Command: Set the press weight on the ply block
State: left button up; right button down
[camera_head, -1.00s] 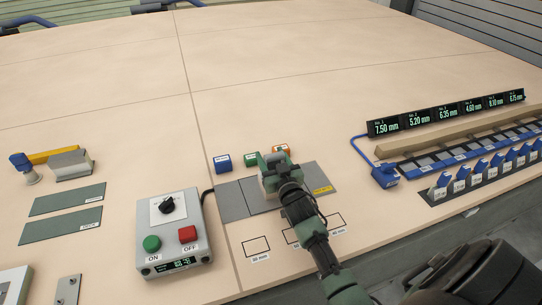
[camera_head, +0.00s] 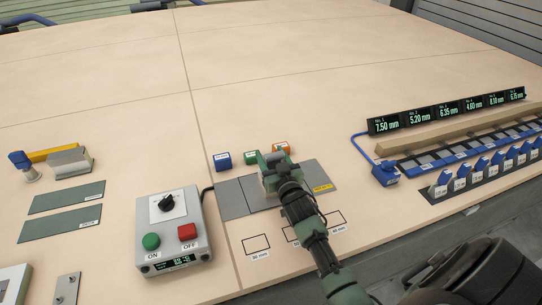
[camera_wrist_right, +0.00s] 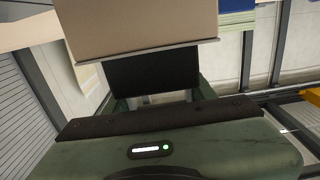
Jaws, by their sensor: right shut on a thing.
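My right gripper (camera_head: 273,172) is above the middle of a row of grey plates (camera_head: 231,200) in the head view. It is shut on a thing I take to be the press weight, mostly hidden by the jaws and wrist. In the right wrist view a dark block (camera_wrist_right: 155,75) shows at the jaws, with a tan block-like surface (camera_wrist_right: 140,28) and a thin pale edge beyond it. I cannot tell for sure whether the tan surface is the ply block, or whether the two touch. My left gripper is not in view.
Small blue (camera_head: 222,161), green (camera_head: 250,158) and orange (camera_head: 281,148) blocks stand just behind the plates. A control box (camera_head: 173,235) with green and red buttons stands left. A wooden bar (camera_head: 450,132) and display row (camera_head: 445,112) lie right. The back of the table is clear.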

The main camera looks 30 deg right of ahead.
jog(key=shift+c, duration=2.1)
grip_release()
jog(key=shift+r, duration=0.25)
jog(key=shift+s+f, duration=0.1)
jog(key=shift+f, duration=0.3)
jog(key=shift+s+a, duration=0.1)
jog(key=shift+s, duration=0.1)
jog(key=v, duration=0.7)
jog(key=shift+s+r, duration=0.15)
jog(key=shift+r, duration=0.1)
